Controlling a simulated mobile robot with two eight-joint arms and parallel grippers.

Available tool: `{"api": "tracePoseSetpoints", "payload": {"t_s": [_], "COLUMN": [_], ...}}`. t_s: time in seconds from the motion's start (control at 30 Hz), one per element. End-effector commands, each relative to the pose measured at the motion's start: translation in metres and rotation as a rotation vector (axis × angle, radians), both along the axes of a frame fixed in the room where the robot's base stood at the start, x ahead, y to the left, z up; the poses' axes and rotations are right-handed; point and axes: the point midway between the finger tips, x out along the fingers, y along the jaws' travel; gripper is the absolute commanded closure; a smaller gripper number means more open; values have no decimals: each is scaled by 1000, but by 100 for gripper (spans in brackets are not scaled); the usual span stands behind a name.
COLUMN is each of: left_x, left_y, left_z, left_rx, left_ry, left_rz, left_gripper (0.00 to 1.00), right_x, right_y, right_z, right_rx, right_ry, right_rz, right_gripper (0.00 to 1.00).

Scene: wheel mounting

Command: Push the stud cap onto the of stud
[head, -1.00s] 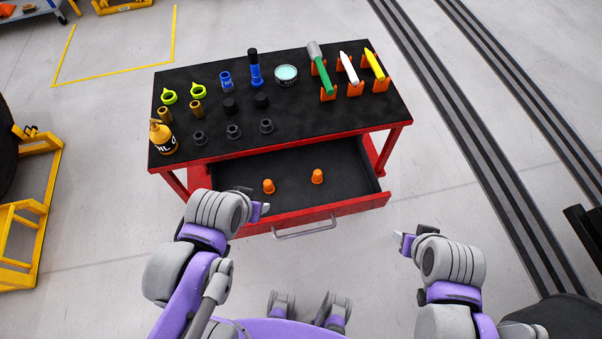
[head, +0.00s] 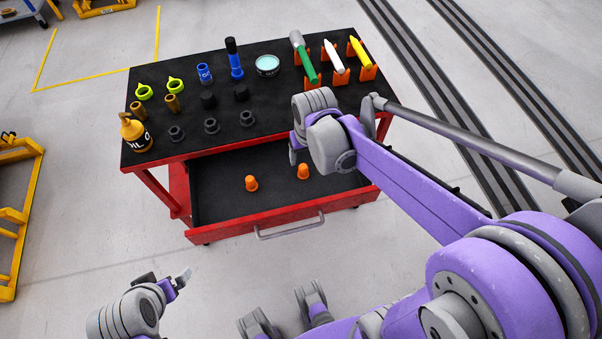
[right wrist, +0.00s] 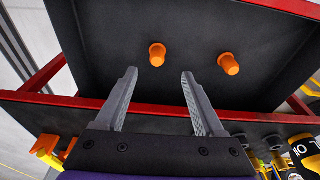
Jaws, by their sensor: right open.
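Two orange caps stand in the open drawer (head: 225,205) of the red cart; I take them for the stud caps. In the head view they are the left cap (head: 251,184) and the right cap (head: 303,171). In the right wrist view, which is turned round, the right cap (right wrist: 157,54) is just beyond my fingertips and the left cap (right wrist: 229,63) is off to the right. My right gripper (head: 293,155) is over the drawer; its two fingers (right wrist: 159,74) are apart and empty. My left gripper (head: 183,278) is in front of the cart, its opening unclear. No stud is recognizable.
The black cart top (head: 190,60) holds an oil bottle (head: 134,132), black sockets, brass pieces, a blue tool (head: 234,58), a tin (head: 267,65) and markers in orange stands. The drawer's red front and handle (head: 290,226) stick out.

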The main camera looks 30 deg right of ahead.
Motion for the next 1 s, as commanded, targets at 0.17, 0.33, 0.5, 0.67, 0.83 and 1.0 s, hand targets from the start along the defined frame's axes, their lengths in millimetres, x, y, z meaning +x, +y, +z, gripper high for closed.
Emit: {"api": "tracePoseSetpoints", "payload": {"t_s": [0.17,0.33,0.5,0.67,0.83,1.0], "left_x": [-1,-1,-2,-2,-2,-3], "left_y": [0,0,0,0,0,0], "left_z": [-8,-13,-17,-19,-23,-26], "left_rx": [0,0,0,0,0,0], "left_ry": [3,4,5,6,7,8], "left_rz": [0,0,0,0,0,0], "left_gripper": [0,0,0,0,0,0], "right_x": [14,19,22,25,33,35], "right_y": [-8,-10,-10,-11,-11,-11], "right_z": [-21,-47,-67,-78,-104,-120], "right_rx": [4,4,4,4,4,4], "right_ry": [30,32,31,30,30,30], "right_rz": [-23,-24,-24,-24,-24,-24], "right_gripper": [29,29,29,29,29,29]}}
